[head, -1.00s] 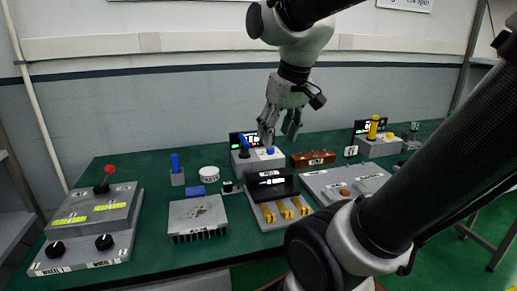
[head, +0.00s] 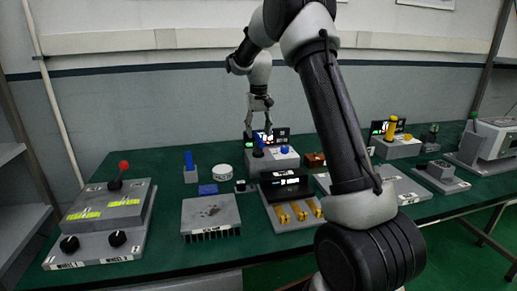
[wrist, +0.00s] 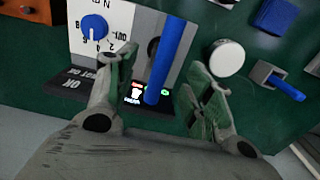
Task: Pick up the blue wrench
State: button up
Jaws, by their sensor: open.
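In the wrist view my gripper (wrist: 158,95) is open, with one finger on each side of the bar's near end. I cannot tell whether either finger touches it. A second, shorter blue bar (head: 188,159) stands in a small grey block to the left; it also shows at the right of the wrist view (wrist: 287,88).
The grey unit has a blue dial (wrist: 94,27) beside the bar and a dark display (head: 275,137) behind it. A white round can (head: 222,170) and a blue block (head: 208,189) stand nearby. A wall is behind the green table (head: 165,215).

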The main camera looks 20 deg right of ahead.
aim_at(258, 136)
notch_tip(258, 136, down, 6)
jog(key=shift+a+r, duration=0.1)
jog(key=shift+r, duration=0.2)
grip_shut()
